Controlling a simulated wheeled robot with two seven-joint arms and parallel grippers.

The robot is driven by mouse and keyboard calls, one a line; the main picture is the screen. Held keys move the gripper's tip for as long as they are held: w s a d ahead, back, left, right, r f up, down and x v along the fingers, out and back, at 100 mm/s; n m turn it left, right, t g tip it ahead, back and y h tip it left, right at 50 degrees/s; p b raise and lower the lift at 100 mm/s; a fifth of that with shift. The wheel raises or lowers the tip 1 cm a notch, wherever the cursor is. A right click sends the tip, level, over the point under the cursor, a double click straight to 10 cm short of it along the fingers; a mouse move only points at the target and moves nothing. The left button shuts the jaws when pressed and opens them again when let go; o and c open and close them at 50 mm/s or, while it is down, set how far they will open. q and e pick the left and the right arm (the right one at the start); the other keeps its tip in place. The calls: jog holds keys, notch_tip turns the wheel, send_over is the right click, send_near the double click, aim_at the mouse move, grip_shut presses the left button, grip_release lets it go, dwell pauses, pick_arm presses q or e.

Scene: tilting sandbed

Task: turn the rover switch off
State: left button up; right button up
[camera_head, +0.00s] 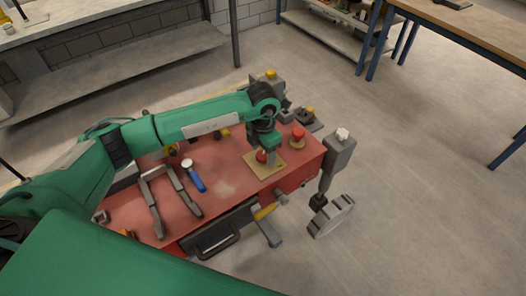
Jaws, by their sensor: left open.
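The rover's red deck (226,190) carries a tan plate (250,162) near its right end, with a small red part (261,157) on it that looks like the switch. My left arm reaches in from the left, and its gripper (267,158) points down at the plate, right beside the red part. The gripper is open. It partly covers the red part, so I cannot tell the switch's position or whether the fingers touch it. A red round knob (298,133) on a tan base stands to the right. My right gripper is not in view.
A blue-handled tool (194,177) and a grey forked tool (156,205) lie on the deck. A grey leg (338,158) with a wheel (331,216) stands at the right end. Wooden workbench (470,35) stands back right; the floor between is clear.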

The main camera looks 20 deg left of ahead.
aim_at(263, 155)
pick_arm(q)
notch_tip(263, 155, up, 13)
jog(key=b, duration=0.2)
jog(key=shift+b, duration=0.4)
